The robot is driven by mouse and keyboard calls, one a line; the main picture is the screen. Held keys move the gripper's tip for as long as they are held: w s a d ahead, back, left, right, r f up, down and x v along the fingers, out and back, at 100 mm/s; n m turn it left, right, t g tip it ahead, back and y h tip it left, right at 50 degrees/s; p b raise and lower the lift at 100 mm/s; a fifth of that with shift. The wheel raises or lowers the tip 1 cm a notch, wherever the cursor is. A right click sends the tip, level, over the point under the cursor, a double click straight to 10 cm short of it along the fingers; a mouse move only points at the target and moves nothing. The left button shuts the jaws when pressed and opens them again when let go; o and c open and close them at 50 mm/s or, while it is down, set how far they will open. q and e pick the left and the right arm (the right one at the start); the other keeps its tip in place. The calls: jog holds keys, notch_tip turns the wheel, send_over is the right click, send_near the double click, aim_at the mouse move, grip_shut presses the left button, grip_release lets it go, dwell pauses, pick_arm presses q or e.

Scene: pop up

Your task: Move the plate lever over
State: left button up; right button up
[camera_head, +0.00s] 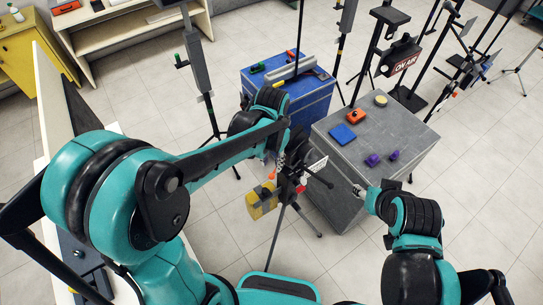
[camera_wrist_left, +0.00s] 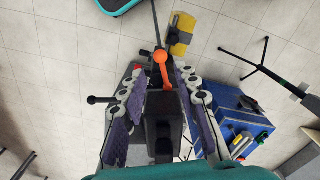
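An orange lever (camera_wrist_left: 161,58) with a round end stands out from a black boxy device (camera_wrist_left: 160,125) on a stand. The orange lever also shows small in the head view (camera_head: 272,175). My left gripper (camera_wrist_left: 158,76) is open, with its two purple-padded fingers on either side of the black device and the lever between the fingertips. I cannot tell whether either finger touches. In the head view my left gripper (camera_head: 284,166) is partly hidden by its own arm. My right gripper (camera_head: 361,191) is beside the grey case, apart from the device; its fingers are too small to read.
A yellow block (camera_head: 262,203) hangs low near the device, whose stand legs spread on the floor. A grey case (camera_head: 400,120) with small orange, blue and purple items stands to the right. A blue case (camera_head: 312,102) stands behind. Several thin stands rise at the back.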

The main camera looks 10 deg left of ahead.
aim_at(272, 175)
pick_arm(q)
notch_tip(272, 175, down, 8)
jog(key=b, duration=0.5)
jog(key=shift+r+b, duration=0.15)
jog(key=shift+b, duration=0.25)
jog(key=shift+r, duration=0.15)
jog(key=c, duration=0.7)
